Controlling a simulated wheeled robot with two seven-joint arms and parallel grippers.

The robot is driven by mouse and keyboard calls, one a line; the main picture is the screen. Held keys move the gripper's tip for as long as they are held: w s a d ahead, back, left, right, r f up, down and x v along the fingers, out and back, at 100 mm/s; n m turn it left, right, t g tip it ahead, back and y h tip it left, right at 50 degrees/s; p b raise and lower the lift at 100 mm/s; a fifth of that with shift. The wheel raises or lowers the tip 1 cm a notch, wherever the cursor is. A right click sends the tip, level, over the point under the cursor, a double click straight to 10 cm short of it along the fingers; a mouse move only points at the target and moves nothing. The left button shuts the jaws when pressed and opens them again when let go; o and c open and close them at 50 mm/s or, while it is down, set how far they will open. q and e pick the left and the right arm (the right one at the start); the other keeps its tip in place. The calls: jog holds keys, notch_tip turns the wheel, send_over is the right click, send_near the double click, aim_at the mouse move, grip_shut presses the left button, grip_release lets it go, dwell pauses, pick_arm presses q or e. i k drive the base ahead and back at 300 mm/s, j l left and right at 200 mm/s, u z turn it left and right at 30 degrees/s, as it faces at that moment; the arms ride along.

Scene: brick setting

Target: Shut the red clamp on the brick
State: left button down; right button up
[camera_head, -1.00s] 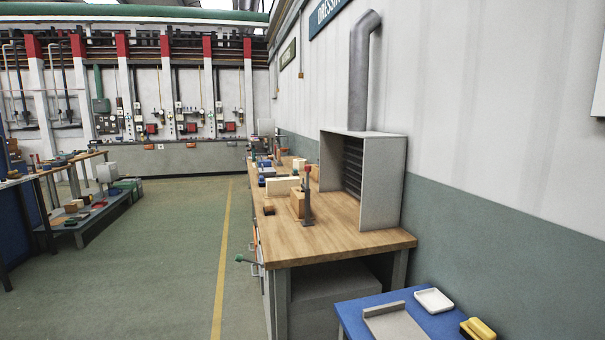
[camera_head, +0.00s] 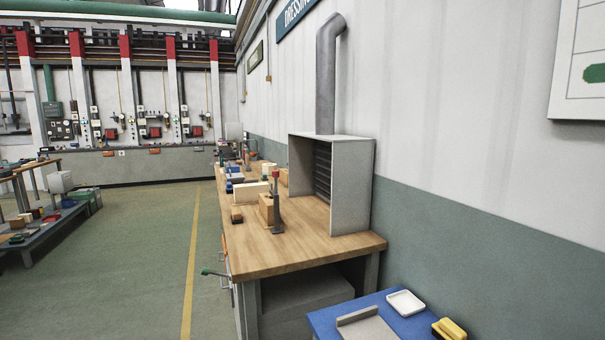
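A clamp with a red top (camera_head: 276,174) and a grey upright body (camera_head: 277,212) stands on the wooden workbench (camera_head: 290,250). A tan brick (camera_head: 265,209) stands upright just left of the clamp. They look close together, but I cannot tell from here whether they touch or whether the clamp is open. Neither of my grippers shows in this view.
A grey hood box (camera_head: 355,190) with a duct stands on the bench's right side. A blue table (camera_head: 330,322) with a white tray (camera_head: 405,302) and a yellow block (camera_head: 449,329) is nearer.

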aim_at(275, 173)
jog(key=i+j+z, duration=0.3)
jog(key=j, duration=0.35)
jog(key=i+j+z, duration=0.15)
jog(key=j, duration=0.2)
jog(key=i+j+z, duration=0.1)
jog(key=j, duration=0.25)
jog(key=i+j+z, duration=0.15)
jog(key=j, duration=0.25)
jog(key=i+j+z, duration=0.15)
jog(key=j, duration=0.2)
